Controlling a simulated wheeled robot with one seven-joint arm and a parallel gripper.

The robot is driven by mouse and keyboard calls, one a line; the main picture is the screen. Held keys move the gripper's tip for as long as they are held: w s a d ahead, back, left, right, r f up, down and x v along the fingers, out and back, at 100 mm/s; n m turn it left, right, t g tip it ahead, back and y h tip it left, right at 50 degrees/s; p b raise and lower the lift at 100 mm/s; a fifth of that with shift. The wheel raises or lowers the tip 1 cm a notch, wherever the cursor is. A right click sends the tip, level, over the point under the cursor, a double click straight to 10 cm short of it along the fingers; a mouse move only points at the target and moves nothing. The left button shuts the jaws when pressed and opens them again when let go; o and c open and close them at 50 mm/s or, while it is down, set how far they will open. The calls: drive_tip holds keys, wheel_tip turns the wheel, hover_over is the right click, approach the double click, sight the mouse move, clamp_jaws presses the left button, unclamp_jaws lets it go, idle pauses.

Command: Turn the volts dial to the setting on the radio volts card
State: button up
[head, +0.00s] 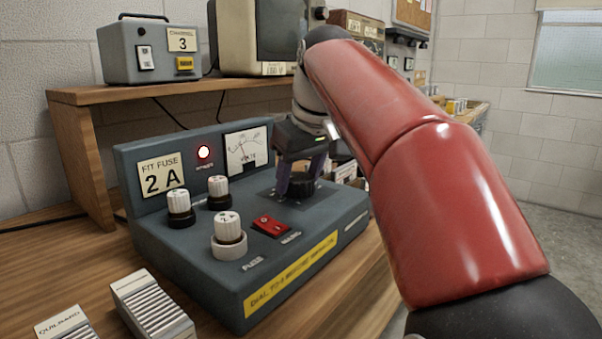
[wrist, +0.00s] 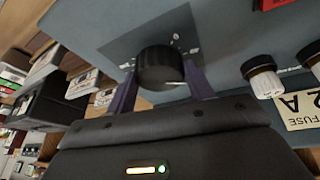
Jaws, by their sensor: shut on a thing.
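The volts dial is a black round knob (head: 300,187) on the sloped top of a blue-grey power unit (head: 215,285). In the wrist view the knob (wrist: 160,68) sits between my two fingers, with a white pointer line on its rim and small markings on the plate around it, too small to read. My gripper (head: 300,180) reaches down from above and is shut on the knob. A volts meter (head: 246,150) stands on the unit's upright panel, its needle left of centre.
Ribbed boxes (head: 150,305) lie in front. A shelf (head: 180,92) stands behind.

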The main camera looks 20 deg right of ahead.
drive_tip(key=m, duration=0.1)
drive_tip(key=m+h, duration=0.1)
drive_tip(key=m, duration=0.2)
drive_tip(key=shift+a+h, duration=0.25)
drive_tip(key=shift+h, duration=0.15)
drive_tip(key=m+h, duration=0.1)
drive_tip(key=m, duration=0.4)
drive_tip(key=shift+w+a+g+h, duration=0.15)
drive_tip(key=shift+g+h, duration=0.15)
drive_tip(key=shift+h, duration=0.1)
drive_tip(key=m+g+h, duration=0.1)
drive_tip(key=m, duration=0.3)
drive_tip(key=shift+w+a+m, duration=0.1)
drive_tip(key=shift+m, duration=0.2)
drive_tip(key=m+g, duration=0.1)
drive_tip(key=m, duration=0.1)
drive_tip(key=m+g+h, duration=0.1)
drive_tip(key=m, duration=0.1)
drive_tip(key=shift+w+m, duration=0.2)
drive_tip(key=shift+m, duration=0.2)
drive_tip(key=o, duration=1)
drive_tip(key=shift+c, duration=0.2)
